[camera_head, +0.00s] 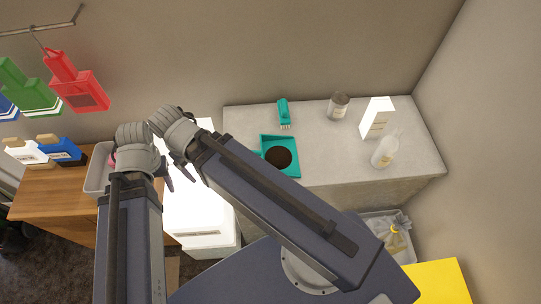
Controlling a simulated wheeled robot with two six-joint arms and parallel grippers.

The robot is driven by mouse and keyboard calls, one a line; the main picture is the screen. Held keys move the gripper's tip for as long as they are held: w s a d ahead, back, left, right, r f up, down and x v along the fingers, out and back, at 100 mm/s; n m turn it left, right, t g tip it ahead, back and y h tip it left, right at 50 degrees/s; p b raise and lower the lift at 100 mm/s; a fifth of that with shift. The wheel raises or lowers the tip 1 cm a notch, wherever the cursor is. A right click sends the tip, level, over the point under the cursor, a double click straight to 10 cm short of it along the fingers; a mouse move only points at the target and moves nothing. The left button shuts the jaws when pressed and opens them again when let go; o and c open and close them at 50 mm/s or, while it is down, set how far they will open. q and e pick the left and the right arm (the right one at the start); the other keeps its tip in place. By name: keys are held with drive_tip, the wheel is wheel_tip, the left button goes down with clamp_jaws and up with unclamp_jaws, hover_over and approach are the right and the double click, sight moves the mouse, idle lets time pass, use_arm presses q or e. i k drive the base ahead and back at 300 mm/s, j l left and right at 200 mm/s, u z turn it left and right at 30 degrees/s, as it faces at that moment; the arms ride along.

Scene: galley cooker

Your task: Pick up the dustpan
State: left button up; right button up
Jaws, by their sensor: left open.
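A teal dustpan (293,147) lies on the grey counter with a round dark patch in its pan, which looks like a dark pile.
The grey counter (330,160) also holds a can (337,106), a white box (376,118) and a pale bottle (384,153). Red (78,90) and green (30,92) tools hang at left above a wooden cabinet (55,190). A bin (395,242) stands at lower right.

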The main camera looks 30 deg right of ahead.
sight(280, 151)
drive_tip(key=k+j+z, duration=0.1)
drive_tip(key=j, duration=0.3)
drive_tip(key=k+j+z, duration=0.15)
drive_tip(key=j, duration=0.2)
drive_tip(key=k+j+z, duration=0.1)
drive_tip(key=j, duration=0.3)
drive_tip(key=k+j+z, duration=0.1)
drive_tip(key=k+j, duration=0.1)
drive_tip(key=j, duration=0.1)
